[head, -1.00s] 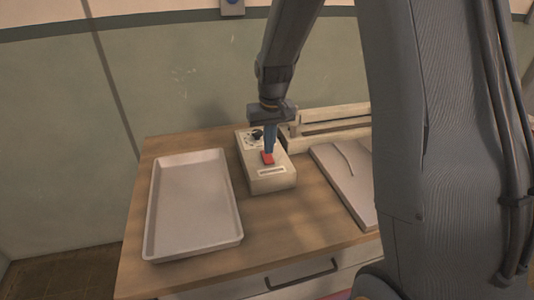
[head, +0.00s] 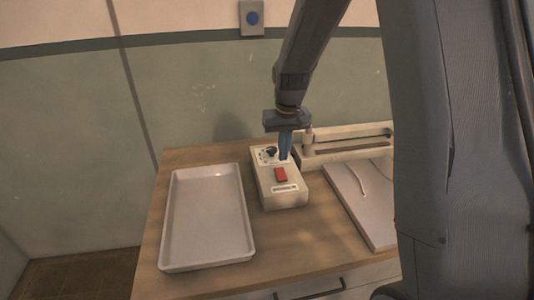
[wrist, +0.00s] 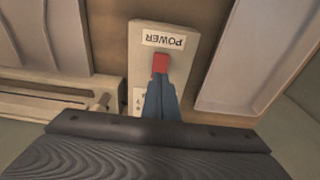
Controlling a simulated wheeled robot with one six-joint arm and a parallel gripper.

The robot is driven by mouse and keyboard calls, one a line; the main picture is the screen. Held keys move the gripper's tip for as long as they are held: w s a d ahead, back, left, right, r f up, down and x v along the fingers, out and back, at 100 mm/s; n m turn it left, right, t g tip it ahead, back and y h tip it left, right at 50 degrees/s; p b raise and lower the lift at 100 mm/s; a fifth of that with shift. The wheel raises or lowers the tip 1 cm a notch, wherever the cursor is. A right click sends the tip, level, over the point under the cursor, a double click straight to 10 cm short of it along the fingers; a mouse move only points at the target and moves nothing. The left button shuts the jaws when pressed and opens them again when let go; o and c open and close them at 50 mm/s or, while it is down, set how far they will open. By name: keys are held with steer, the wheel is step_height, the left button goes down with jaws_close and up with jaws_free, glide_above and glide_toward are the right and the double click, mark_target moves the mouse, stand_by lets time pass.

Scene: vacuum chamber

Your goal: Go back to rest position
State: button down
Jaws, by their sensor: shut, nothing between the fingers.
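My gripper (head: 286,156) is shut and empty, its blue fingers pointing down above the back part of a beige control box (head: 285,199). The box has a red switch (head: 281,174) and a dark knob (head: 271,152) on top. In the head view the fingertips are behind the red switch and look clear of it. In the wrist view, my gripper (wrist: 161,76) appears just below the red switch (wrist: 160,62), with the POWER label (wrist: 164,40) beyond it. The fingers hide part of the box top there.
A pale empty tray (head: 172,232) lies left of the box on the wooden table (head: 301,254). A beige sealer-like device (head: 345,151) stands behind right, and a flat grey board (head: 347,208) with a thin strip lies at right. A wall plate with a blue button (head: 252,18) is behind.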

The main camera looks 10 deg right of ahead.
steer(key=s+f+b, duration=0.2)
steer(key=s, duration=0.9)
steer(key=s+f+b, duration=0.2)
steer(key=s, duration=0.9)
steer(key=shift+a+b, duration=0.15)
steer(key=shift+b, duration=0.2)
